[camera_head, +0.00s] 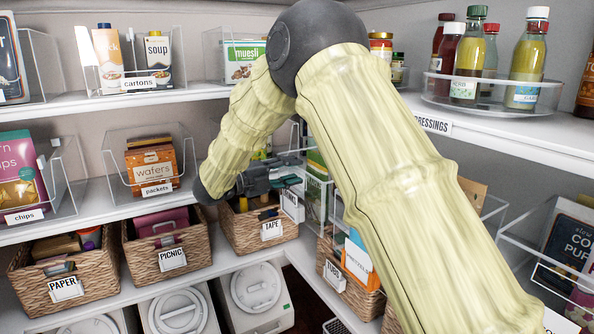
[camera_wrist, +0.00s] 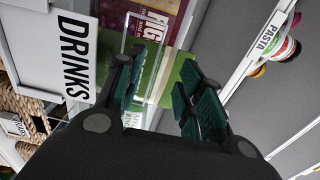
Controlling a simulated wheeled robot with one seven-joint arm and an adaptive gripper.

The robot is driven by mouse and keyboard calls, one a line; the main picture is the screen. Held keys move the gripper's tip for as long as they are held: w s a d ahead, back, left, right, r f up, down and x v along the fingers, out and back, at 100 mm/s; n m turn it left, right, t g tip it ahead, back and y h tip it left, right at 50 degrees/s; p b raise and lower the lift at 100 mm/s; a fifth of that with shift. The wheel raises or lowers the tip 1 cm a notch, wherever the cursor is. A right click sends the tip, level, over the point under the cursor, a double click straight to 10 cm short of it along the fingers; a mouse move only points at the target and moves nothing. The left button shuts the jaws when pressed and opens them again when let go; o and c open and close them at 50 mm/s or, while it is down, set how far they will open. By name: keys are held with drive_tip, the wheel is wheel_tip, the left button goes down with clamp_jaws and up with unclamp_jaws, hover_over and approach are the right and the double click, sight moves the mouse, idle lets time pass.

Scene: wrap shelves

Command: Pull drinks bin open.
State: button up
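The drinks bin is a clear bin holding a green package and a maroon package. Its white DRINKS label (camera_wrist: 72,48) shows sideways at the left of the wrist view. A clear handle loop (camera_wrist: 146,34) shows beyond my fingertips. In the head view, a white label (camera_head: 290,205) on the bin front shows beside my gripper, too small to read. My gripper (camera_head: 272,180) is in front of the bin, partly hidden by my arm. In the wrist view its two dark green-padded fingers (camera_wrist: 163,88) stand apart. I cannot tell whether they touch the bin.
Wicker baskets labelled TAPE (camera_head: 262,232) and TUBS (camera_head: 335,278) stand on the shelf below. A packets bin (camera_head: 118,190) is on the left. Bottles stand on a clear turntable (camera_head: 430,98) on the upper right shelf. The PASTA label (camera_wrist: 268,38) is at the right of the wrist view.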

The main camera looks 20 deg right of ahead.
drive_tip(key=s+a, duration=0.1)
drive_tip(key=a, duration=0.8)
drive_tip(key=shift+s+a, duration=0.2)
drive_tip(key=shift+s, duration=0.2)
